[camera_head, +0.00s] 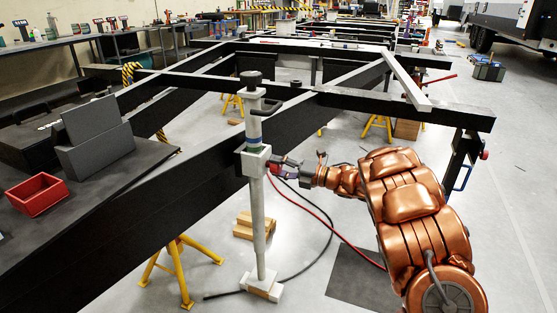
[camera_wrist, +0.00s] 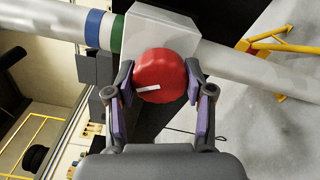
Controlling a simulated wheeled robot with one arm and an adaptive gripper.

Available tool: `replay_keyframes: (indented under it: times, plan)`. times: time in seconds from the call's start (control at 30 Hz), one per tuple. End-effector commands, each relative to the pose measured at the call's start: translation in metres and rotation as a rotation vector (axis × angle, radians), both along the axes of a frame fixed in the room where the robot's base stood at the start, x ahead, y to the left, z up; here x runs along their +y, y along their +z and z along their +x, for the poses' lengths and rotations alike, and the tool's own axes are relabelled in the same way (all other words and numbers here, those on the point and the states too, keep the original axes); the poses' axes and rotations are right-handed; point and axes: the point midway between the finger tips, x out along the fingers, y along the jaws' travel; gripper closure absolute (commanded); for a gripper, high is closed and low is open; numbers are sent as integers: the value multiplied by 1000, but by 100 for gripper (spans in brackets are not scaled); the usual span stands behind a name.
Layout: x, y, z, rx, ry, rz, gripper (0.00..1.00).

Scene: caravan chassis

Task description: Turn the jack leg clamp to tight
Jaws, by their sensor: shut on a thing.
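The jack leg (camera_head: 257,200) is a grey upright tube standing on a wooden block, with a blue band above its clamp block. The clamp block (camera_head: 255,160) sits against the black chassis beam. In the wrist view the clamp is a red round knob (camera_wrist: 160,72) with a white mark, on a pale block (camera_wrist: 165,25). The mark lies nearly along the picture's horizontal, slightly tilted. My gripper (camera_wrist: 160,85) has one finger on each side of the knob and is shut on it.
The black chassis beam (camera_head: 200,185) runs diagonally behind the leg. A yellow stand (camera_head: 178,270) is at the lower left. A red hose and a black cable lie on the floor by my arm. A red bin (camera_head: 37,195) sits on the left bench.

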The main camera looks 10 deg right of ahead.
Motion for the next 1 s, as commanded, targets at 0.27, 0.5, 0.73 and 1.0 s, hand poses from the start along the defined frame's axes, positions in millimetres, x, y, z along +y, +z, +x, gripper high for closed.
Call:
replay_keyframes:
  times: [0.27, 0.5, 0.73, 1.0]
  plan:
    - [1, 4, -1, 217, 2, 153, 82]
    - [0, 4, -1, 400, 1, 288, 82]
    - [1, 5, -1, 578, 2, 418, 82]
    - [1, 5, 0, 782, 2, 568, 82]
